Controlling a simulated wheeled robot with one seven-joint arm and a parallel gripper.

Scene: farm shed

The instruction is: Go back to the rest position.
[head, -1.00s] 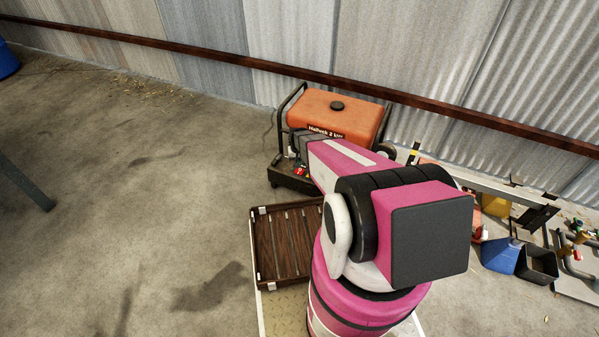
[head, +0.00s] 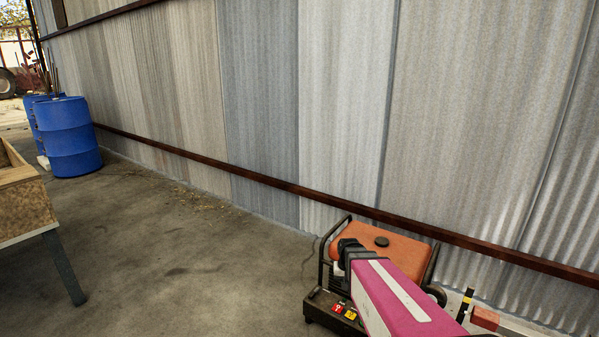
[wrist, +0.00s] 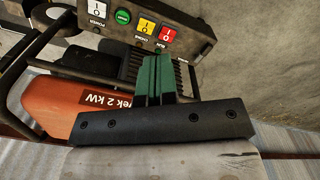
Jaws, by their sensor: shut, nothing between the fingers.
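My gripper (wrist: 158,78) shows in the wrist view, its green fingers shut against each other with nothing between them. The fingers point toward the generator's control panel (wrist: 140,32), which has power, choke and run switches and a green button. The panel looks to be beyond the fingertips; the gap is hard to judge. The orange generator tank (wrist: 55,105) is behind the gripper mount at left. In the head view, my magenta arm reaches over the generator (head: 395,245) at the lower right. Its dark end is above the panel side, and the fingers cannot be made out there.
The generator's black tube frame (head: 323,265) stands close to my arm. A corrugated metal wall (head: 340,110) with a rusty rail (head: 265,183) runs behind it. Blue barrels (head: 70,140) and a wooden box on legs (head: 25,205) are at left. The concrete floor between is open.

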